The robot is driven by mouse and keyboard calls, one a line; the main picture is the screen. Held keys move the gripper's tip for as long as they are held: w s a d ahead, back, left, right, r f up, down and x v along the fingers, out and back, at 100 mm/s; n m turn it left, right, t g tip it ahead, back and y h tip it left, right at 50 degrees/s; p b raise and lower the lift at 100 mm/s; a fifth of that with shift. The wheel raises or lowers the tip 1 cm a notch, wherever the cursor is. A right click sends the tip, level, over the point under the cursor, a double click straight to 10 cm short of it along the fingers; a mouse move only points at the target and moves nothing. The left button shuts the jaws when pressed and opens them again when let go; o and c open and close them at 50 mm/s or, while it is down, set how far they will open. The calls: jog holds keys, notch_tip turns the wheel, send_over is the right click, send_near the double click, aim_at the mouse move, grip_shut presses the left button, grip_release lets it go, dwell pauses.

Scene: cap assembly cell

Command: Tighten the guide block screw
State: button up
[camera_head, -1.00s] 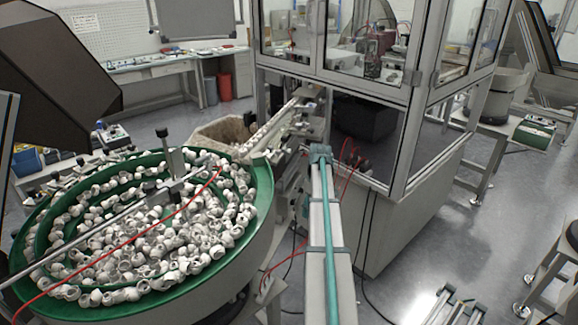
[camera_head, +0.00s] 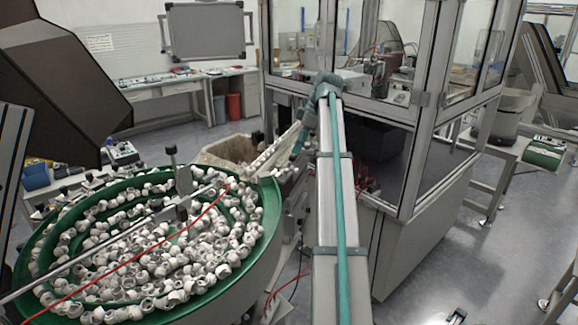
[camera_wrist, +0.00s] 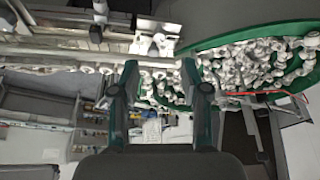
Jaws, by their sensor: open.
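My gripper (camera_wrist: 160,66) is open and empty in the wrist view, its two dark fingers spread apart. Beyond the fingertips, a metal guide rail (camera_wrist: 60,48) runs in from the left and ends in a bracket-like block (camera_wrist: 153,40) with small holes or fittings. I cannot make out which fitting is the guide block screw. In the head view, the light feed rail (camera_head: 274,152) lies between the green bowl and the glazed machine. My arm's end is beside and above it, and the fingers cannot be made out there.
The green bowl feeder (camera_head: 268,212) full of white caps (camera_head: 150,250) stands at the left, with a thin rod (camera_head: 110,240) and a red cable (camera_head: 205,212) across it. The framed glass machine (camera_head: 400,130) stands close on the right. Open floor (camera_head: 460,240) lies further right.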

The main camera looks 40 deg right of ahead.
aim_at(286, 171)
jog(key=p+x, duration=0.2)
jog(key=x, duration=0.7)
jog(key=shift+f, duration=0.15)
grip_shut()
